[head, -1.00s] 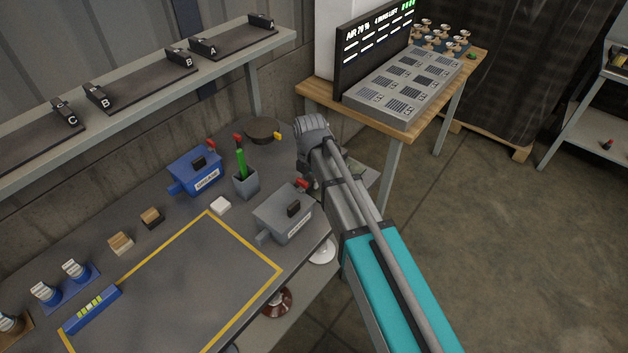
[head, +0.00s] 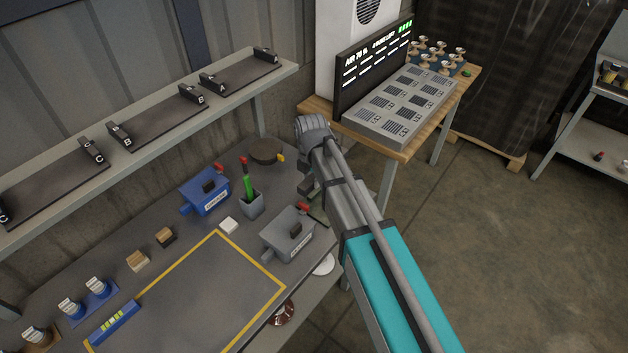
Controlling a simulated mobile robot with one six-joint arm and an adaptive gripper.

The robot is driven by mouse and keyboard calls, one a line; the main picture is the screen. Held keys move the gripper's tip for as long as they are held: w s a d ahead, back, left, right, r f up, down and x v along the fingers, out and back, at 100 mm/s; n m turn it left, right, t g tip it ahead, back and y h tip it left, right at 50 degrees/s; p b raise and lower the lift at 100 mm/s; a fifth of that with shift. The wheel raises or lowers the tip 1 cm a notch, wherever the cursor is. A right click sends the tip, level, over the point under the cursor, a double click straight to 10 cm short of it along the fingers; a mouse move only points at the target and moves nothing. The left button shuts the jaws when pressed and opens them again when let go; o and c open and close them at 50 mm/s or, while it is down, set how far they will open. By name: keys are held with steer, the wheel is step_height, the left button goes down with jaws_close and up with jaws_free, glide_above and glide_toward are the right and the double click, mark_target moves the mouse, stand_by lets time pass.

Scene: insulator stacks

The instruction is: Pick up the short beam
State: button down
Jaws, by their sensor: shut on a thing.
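My gripper (head: 307,181) hangs below the wrist, over the right end of the workbench, and is mostly hidden by my own arm. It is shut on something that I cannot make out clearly. A thin dark bar (head: 319,217) shows just below it, beside the grey box; I cannot tell whether this is the held thing. I cannot identify the short beam with certainty. The shelf above the bench holds dark trays with end blocks lettered A (head: 238,75), B (head: 165,121) and C (head: 55,186); no beam shows on them.
The workbench carries a blue box (head: 205,191), a grey box (head: 287,234), a grey cup with a green tool (head: 251,203), small blocks and a yellow-outlined clear area (head: 200,300). A wooden table (head: 425,125) with a screen and grey panel stands close to my wrist.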

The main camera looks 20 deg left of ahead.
mark_target(298, 190)
steer(key=shift+r+p, duration=2.95)
steer(key=shift+r, duration=0.5)
steer(key=shift+s+a+f+b, duration=0.1)
steer(key=shift+s+f+b, duration=0.2)
steer(key=shift+f+b, duration=0.2)
steer(key=s+f+b, duration=0.1)
steer(key=s+a+f+b, duration=0.1)
steer(key=s+f+b, duration=0.2)
steer(key=shift+s+a+f, duration=0.25)
steer(key=shift+f, duration=0.05)
steer(key=shift+s+a+f+b, duration=0.2)
steer(key=shift+s+b, duration=0.1)
steer(key=shift+b, duration=0.15)
steer(key=shift+w, duration=0.1)
